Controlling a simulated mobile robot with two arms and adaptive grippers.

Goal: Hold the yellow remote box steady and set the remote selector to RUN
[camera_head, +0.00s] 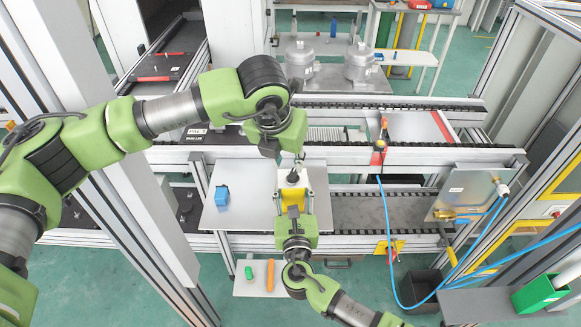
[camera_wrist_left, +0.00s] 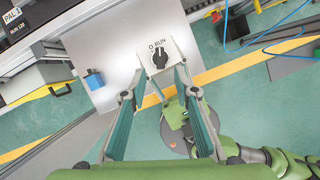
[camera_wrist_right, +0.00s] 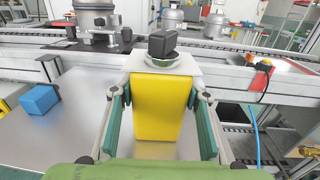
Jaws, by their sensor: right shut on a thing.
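The yellow remote box (camera_head: 292,196) stands over a grey plate in the head view. Its pale top carries a black selector knob (camera_wrist_left: 160,58), with O and RUN printed beside it in the left wrist view. The knob's exact pointing is too small to tell. My right gripper (camera_wrist_right: 157,94) is shut on the box's yellow sides, with a green-padded finger on each side. My left gripper (camera_head: 298,158) is above the box top. In the left wrist view its two fingers (camera_wrist_left: 161,72) are spread apart and empty, with the knob just beyond the gap between their tips.
A blue block (camera_head: 222,195) lies on the grey plate (camera_head: 240,222) left of the box. A conveyor rail (camera_head: 420,157) runs behind, with a red and yellow device (camera_head: 379,150) and blue hose to the right. Metal compressors (camera_head: 358,62) stand farther back.

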